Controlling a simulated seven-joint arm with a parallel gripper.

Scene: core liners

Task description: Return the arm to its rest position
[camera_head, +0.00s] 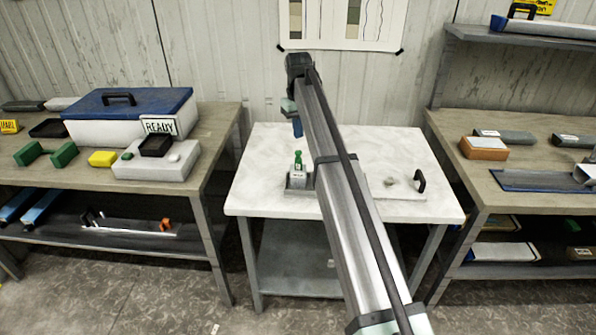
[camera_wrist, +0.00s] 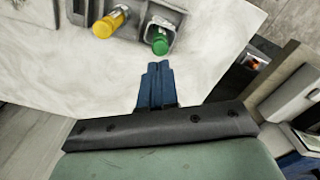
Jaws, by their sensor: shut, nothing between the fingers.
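My arm reaches out over the white table in the head view, stretched from the lower right toward the back wall. My gripper (camera_head: 297,127) hangs at its far end, above the table's left part. Its blue fingers are shut together with nothing between them, as the wrist view (camera_wrist: 155,84) shows. A green-capped container (camera_head: 298,165) stands in a grey holder (camera_head: 299,193) on the table, below and nearer than the gripper. In the wrist view the green piece (camera_wrist: 160,42) and a yellow-capped piece (camera_wrist: 108,24) sit in grey compartments, apart from the fingers. My arm covers part of the table.
The white table (camera_head: 257,165) stands between two benches. The left bench (camera_head: 218,123) bears a blue-lidded case (camera_head: 140,105) and several small items. The right bench (camera_head: 470,180) holds boxes and trays, with a shelf above. A black handle (camera_head: 420,181) stands on the table's right part.

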